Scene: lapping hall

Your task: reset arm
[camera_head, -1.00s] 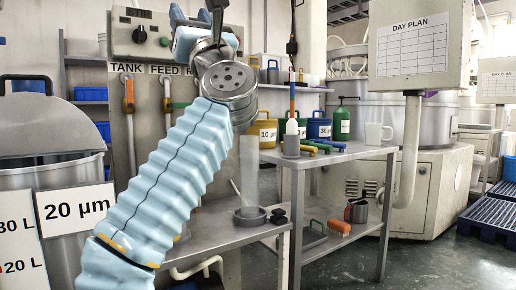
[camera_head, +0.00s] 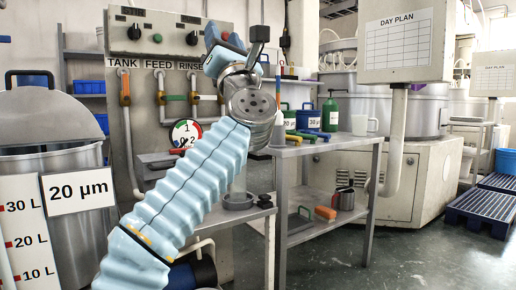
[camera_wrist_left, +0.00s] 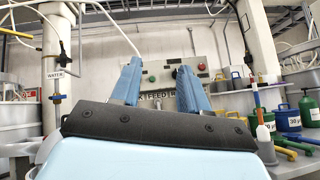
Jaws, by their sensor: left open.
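My left arm comes in from the bottom left of the head view in a pale blue ribbed sleeve and reaches up to the middle. My left gripper (camera_head: 240,42) is at its top, raised in front of the tank feed panel (camera_head: 180,40). In the left wrist view the two blue fingers of the left gripper (camera_wrist_left: 160,90) stand apart with nothing between them, so it is open and empty. The panel with its knobs shows beyond the fingers. My right gripper is in neither view.
A grey tank (camera_head: 60,125) marked 20 µm stands at the left. Blue pallets (camera_head: 484,212) lie at the right. The floor (camera_head: 400,255) in front is clear.

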